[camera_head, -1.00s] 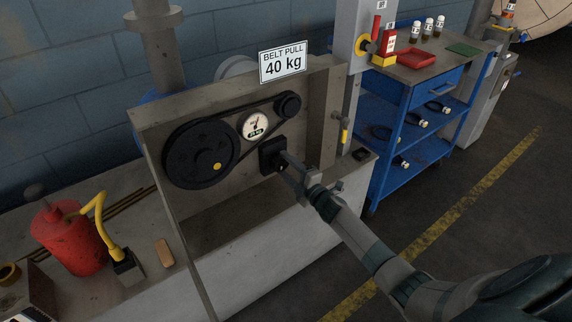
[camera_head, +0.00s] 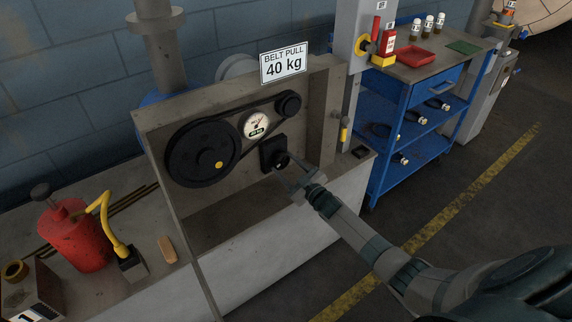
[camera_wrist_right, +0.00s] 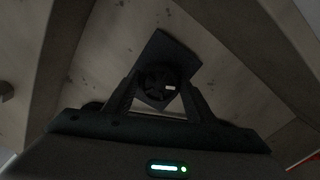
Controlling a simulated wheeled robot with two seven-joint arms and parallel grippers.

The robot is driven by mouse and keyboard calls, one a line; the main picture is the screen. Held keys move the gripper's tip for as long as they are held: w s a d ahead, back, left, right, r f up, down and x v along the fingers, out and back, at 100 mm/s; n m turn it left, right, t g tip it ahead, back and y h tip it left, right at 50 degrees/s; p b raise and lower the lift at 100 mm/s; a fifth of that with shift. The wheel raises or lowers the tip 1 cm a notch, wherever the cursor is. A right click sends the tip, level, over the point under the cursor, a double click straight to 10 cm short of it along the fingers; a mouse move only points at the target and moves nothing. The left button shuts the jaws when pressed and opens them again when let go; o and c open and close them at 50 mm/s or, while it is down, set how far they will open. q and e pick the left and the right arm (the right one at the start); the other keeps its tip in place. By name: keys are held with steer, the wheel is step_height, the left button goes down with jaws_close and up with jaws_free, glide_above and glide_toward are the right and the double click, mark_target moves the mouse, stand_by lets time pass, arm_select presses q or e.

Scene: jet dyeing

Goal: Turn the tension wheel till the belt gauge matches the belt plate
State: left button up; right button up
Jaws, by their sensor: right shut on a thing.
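The belt plate (camera_head: 284,64) is a white sign reading "BELT PULL 40 kg" on top of the machine frame. The belt gauge (camera_head: 255,125) is a round white dial between the belt runs; its needle points up and right, and its small readout is too small to read surely. The tension wheel (camera_head: 281,160) is a small black knob on a dark square mount below the gauge. My right gripper (camera_head: 292,173) is shut on the tension wheel; in the right wrist view its fingers stand on either side of the wheel (camera_wrist_right: 158,84). My left gripper is out of view.
A large black pulley (camera_head: 203,153) and a small pulley (camera_head: 288,104) carry the belt beside the gauge. A red can (camera_head: 74,238) stands on the bench at left. A blue cart (camera_head: 407,120) stands at right.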

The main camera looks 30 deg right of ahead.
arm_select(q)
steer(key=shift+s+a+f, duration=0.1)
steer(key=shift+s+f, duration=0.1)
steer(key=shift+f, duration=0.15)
arm_select(e)
steer(key=shift+m, duration=1.6)
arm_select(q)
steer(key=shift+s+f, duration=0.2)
arm_select(e)
steer(key=shift+f, duration=0.1)
steer(key=o, duration=1)
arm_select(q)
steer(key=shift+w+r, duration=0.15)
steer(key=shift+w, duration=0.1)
arm_select(e)
steer(key=shift+o, duration=0.2)
steer(key=shift+s, duration=0.1)
